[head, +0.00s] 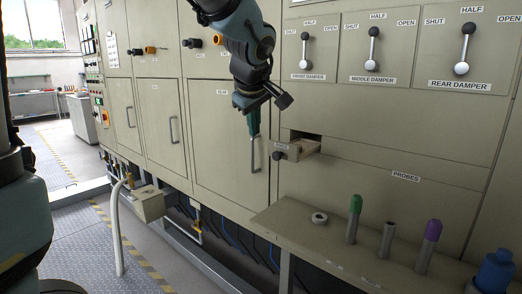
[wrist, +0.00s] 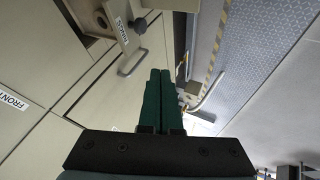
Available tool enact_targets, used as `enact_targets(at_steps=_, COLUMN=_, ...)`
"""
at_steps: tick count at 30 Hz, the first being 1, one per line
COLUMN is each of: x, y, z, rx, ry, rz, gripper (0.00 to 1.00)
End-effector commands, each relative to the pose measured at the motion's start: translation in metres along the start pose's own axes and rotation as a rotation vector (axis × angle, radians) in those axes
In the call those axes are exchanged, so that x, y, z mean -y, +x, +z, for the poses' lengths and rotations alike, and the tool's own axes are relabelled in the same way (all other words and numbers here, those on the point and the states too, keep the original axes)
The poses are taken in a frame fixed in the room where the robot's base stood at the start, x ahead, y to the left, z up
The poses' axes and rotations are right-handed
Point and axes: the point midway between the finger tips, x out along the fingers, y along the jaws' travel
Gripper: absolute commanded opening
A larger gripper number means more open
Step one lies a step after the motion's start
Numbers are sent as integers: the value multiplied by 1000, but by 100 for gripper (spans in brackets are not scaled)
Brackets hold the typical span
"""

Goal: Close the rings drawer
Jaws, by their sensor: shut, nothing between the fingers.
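The rings drawer (head: 304,149) stands pulled out of its slot in the beige furnace front, with a dark gap showing above it. Its front carries a small label and a dark round knob (head: 279,156). In the wrist view the drawer front with its label (wrist: 121,31) shows at the top, left of the fingers. My gripper (head: 254,132) points down, left of the drawer in the head view, and is apart from it. Its green fingers (wrist: 159,75) are together and hold nothing.
A door handle (head: 256,155) shows just below my gripper. A shelf (head: 318,238) at the front right bears a ring, a green-capped tube (head: 354,218), a grey tube, a purple-capped tube (head: 428,245) and a blue bottle (head: 495,270). A box (head: 150,206) juts out low at left.

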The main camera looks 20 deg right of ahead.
Motion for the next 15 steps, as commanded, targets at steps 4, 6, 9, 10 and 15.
enact_targets(at_steps=4, x=-4, y=7, z=1, rx=-2, ry=-8, rz=3, gripper=0)
enact_targets(at_steps=6, x=-4, y=16, z=0, rx=-1, ry=-8, rz=1, gripper=0)
enact_targets(at_steps=9, x=-4, y=33, z=0, rx=-1, ry=-7, rz=-1, gripper=0)
enact_targets(at_steps=10, x=-4, y=39, z=0, rx=-1, ry=-7, rz=-1, gripper=0)
enact_targets(at_steps=15, x=-3, y=73, z=0, rx=0, ry=-6, rz=-1, gripper=0)
